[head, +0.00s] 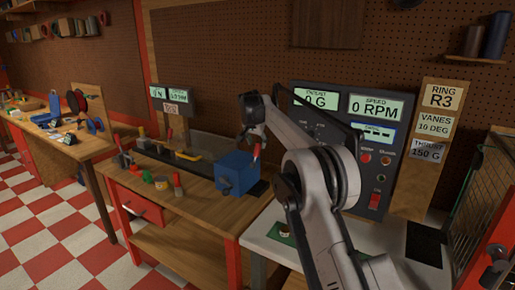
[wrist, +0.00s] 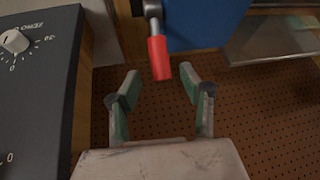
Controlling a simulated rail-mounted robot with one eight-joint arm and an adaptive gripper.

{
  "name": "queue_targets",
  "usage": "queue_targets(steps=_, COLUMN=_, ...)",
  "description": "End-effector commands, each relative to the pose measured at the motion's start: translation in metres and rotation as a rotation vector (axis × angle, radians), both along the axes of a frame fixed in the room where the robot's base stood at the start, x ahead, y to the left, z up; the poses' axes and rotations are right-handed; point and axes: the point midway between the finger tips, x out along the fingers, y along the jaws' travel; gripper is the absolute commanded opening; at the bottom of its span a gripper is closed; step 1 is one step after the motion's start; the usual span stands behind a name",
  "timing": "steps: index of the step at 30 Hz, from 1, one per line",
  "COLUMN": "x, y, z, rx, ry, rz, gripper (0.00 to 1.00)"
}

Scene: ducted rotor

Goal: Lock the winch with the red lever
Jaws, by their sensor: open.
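In the wrist view, the lever's red grip (wrist: 159,58) hangs from a grey metal shaft beside the blue body (wrist: 205,22). My gripper (wrist: 159,76) is open, and the grip's end lies in line with the gap between its fingertips. No contact shows. In the head view, my arm's end is just above the lever and the fingers are hard to make out.
A dark instrument panel (head: 345,125) with knobs and displays stands behind my arm; a dark panel with a dial (wrist: 38,80) is close at the left in the wrist view. Several small tools and a red-handled item (head: 177,184) lie on the bench left of the winch.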

Motion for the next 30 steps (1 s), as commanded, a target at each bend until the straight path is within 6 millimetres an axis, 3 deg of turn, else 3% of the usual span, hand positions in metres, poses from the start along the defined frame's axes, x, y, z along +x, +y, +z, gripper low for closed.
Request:
queue_targets(steps=12, x=-0.029, y=0.008, z=0.05, rx=0.0, ry=0.0, rz=-0.001, gripper=0.41)
queue_targets(steps=30, x=-0.039, y=0.003, z=0.064, rx=-0.001, ry=0.0, rz=0.006, gripper=0.41)
